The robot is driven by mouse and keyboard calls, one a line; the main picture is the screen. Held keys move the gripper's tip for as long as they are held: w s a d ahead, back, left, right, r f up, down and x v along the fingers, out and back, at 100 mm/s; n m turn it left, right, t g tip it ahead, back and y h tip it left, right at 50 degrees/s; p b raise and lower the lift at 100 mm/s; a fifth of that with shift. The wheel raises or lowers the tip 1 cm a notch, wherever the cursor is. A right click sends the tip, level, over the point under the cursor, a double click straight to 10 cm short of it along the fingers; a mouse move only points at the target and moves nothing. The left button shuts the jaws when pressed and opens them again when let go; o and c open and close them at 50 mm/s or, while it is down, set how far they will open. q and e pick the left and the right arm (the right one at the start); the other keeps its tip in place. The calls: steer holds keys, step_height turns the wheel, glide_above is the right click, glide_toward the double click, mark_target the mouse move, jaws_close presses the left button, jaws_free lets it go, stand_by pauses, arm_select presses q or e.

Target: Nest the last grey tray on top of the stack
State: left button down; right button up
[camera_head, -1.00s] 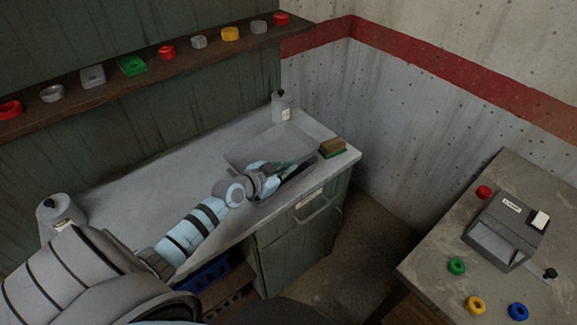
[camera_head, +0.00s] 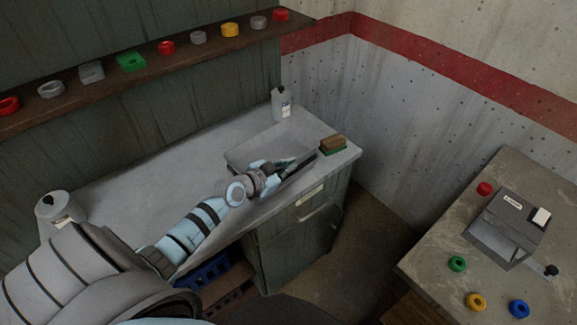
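A grey tray (camera_head: 250,148) is on the pale counter, toward its right end. Its floor and rim are close in colour to the counter. I cannot tell whether other trays lie under it. My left gripper (camera_head: 284,168) is at the tray's near right side, its fingers over or at the rim there. A dark edge shows beside the fingers. The gripper's own wrist hides part of the near rim, and I cannot make out whether the fingers grip it. My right gripper is not in view.
A shelf (camera_head: 150,75) holds small coloured parts. Another table (camera_head: 430,265) stands right. The counter's left middle is clear.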

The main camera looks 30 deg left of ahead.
arm_select(q)
steer(key=shift+f+b, duration=0.4)
steer(key=shift+f, duration=0.35)
steer(key=c, duration=1.7)
jaws_free()
steer(key=shift+c, duration=0.9)
